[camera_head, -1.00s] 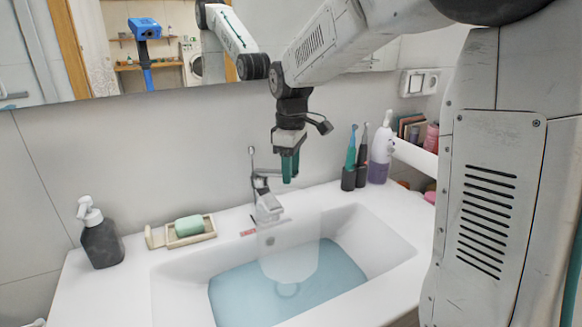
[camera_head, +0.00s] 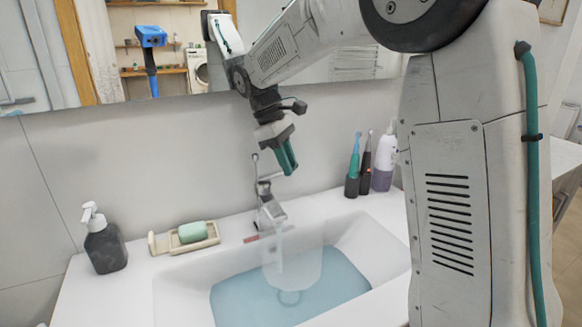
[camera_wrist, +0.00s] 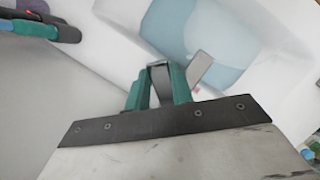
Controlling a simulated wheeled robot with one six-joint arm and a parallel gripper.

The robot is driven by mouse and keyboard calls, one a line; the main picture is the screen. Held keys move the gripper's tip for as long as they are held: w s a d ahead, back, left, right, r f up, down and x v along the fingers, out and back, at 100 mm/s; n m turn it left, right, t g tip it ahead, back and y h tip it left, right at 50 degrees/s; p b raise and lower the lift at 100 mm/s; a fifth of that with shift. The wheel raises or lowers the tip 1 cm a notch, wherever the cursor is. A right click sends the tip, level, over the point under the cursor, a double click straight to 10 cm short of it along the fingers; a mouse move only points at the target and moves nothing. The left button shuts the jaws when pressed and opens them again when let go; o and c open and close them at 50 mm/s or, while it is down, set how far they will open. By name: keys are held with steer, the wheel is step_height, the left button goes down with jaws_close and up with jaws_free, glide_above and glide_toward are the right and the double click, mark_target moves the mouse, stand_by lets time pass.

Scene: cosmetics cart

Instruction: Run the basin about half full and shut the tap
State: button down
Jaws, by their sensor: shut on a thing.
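The tap (camera_head: 272,208) stands at the back rim of the white basin (camera_head: 180,285), with its lever raised behind the spout. My gripper (camera_head: 289,168) is just above and behind the tap, its teal fingers close together and tilted. In the wrist view the gripper (camera_wrist: 160,88) has a grey metal piece between its fingers, which looks like the tap lever; the spout (camera_wrist: 200,68) shows beside it. Blue water (camera_head: 240,300) covers the basin floor and reaches partway up the walls; the front is cut off.
A dark soap dispenser (camera_head: 105,243) and a tray with green soap (camera_head: 193,232) stand left of the tap. Toothbrushes (camera_head: 354,165) and a white-purple bottle (camera_head: 384,160) stand at the back right. A mirror (camera_head: 185,65) hangs above.

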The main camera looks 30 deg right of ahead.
steer(key=shift+w, duration=0.1)
steer(key=c, duration=1.2)
jaws_free()
steer(key=shift+r, duration=0.1)
steer(key=shift+r, duration=0.35)
step_height(320, 180, up, 2)
steer(key=shift+w+r, duration=0.1)
steer(key=shift+r, duration=0.1)
steer(key=shift+s+r, duration=0.2)
steer(key=shift+s, duration=0.5)
steer(key=s+a+r, duration=0.1)
steer(key=s, duration=1.3)
steer(key=shift+s+r, duration=0.15)
steer(key=shift+s, duration=0.2)
